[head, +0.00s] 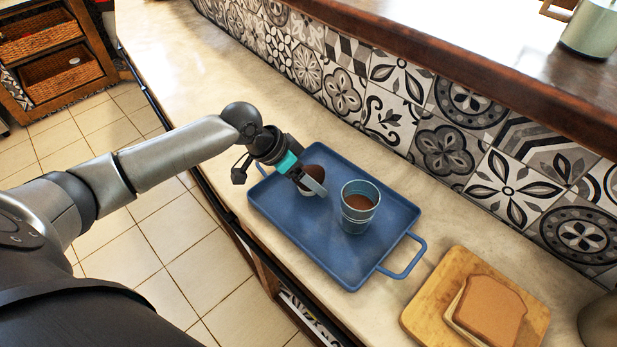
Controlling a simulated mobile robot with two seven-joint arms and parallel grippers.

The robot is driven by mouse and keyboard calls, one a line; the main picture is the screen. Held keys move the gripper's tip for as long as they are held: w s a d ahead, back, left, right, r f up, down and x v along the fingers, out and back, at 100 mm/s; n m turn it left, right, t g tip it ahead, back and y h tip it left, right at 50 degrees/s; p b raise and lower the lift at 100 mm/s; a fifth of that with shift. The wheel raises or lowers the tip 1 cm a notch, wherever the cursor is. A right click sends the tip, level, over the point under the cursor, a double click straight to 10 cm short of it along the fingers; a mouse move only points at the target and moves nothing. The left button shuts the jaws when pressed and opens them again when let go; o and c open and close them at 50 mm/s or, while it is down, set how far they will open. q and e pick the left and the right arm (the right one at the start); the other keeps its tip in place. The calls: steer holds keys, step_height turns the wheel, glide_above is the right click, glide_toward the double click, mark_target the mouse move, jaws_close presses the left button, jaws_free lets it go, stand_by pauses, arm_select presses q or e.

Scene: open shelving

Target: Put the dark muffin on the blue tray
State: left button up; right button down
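The dark muffin (307,187) is at the left part of the blue tray (303,233), towards its back edge. I cannot tell whether it rests on the tray or is just above it. My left gripper (313,183) reaches in from the upper left and is at the muffin. One pale finger crosses the muffin's near right side, and the other finger is hidden, so its grip is unclear. The tray lies on the light counter. My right gripper is not in view.
A cup with a brown drink (358,207) stands on the tray, right of the muffin. A wooden board (420,318) with bread slices (489,309) lies at the lower right. A tiled wall (440,140) and raised wooden ledge run behind. The counter left of the tray is clear.

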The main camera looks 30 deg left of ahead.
arm_select(q)
steer(key=o, duration=1.2)
steer(key=shift+f, duration=0.1)
steer(key=p+v, duration=0.2)
steer(key=v, duration=1)
